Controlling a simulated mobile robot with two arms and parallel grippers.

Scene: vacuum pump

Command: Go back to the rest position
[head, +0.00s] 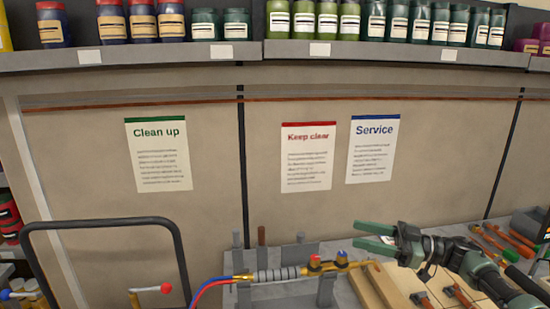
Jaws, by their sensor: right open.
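My right gripper (358,235) reaches in from the lower right, with two green fingers pointing left. The fingers are apart and nothing shows between them. It is above the right end of a brass fitting (343,264) with red and blue knobs, and looks clear of it. The fitting joins a ribbed grey part (277,275) on a grey stand (326,291). Red and blue hoses (207,286) run from it to the lower left. My left gripper is not in view.
A wooden board (371,290) and orange-handled tools (508,240) lie on the bench at right. A black tubular handle (103,222) stands at left. A shelf (160,55) with jars runs along the top. The wall with paper notices (158,155) is behind.

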